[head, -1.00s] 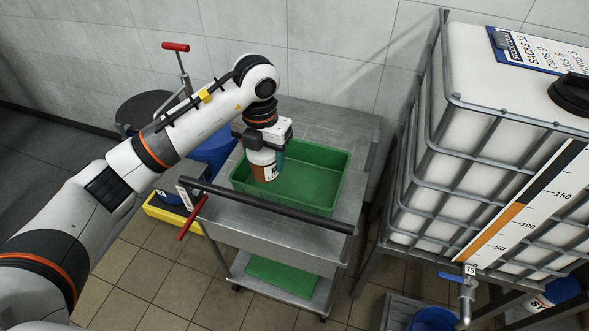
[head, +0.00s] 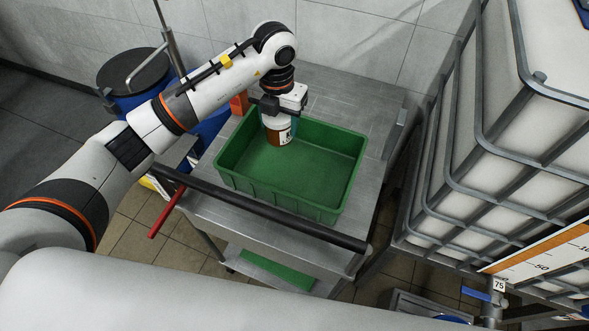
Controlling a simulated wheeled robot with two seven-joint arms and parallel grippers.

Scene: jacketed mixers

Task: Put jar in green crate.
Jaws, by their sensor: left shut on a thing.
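The jar (head: 280,136) is small and upright, white above and brown below with a dark-marked label. My left gripper (head: 279,116) is shut on its upper part, from above, and hides its top. The green crate (head: 270,194) stands on the metal cart, open at the top and otherwise empty. The jar is over the back left part of the crate, near the back wall. I cannot tell whether its base touches the crate floor. My right gripper is not in view.
The grey metal cart (head: 345,85) has a black handle bar (head: 275,216) in front of the crate. A large caged white tank (head: 530,170) stands close on the right. A blue drum (head: 143,100) stands behind my left arm. The tiled wall is behind the cart.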

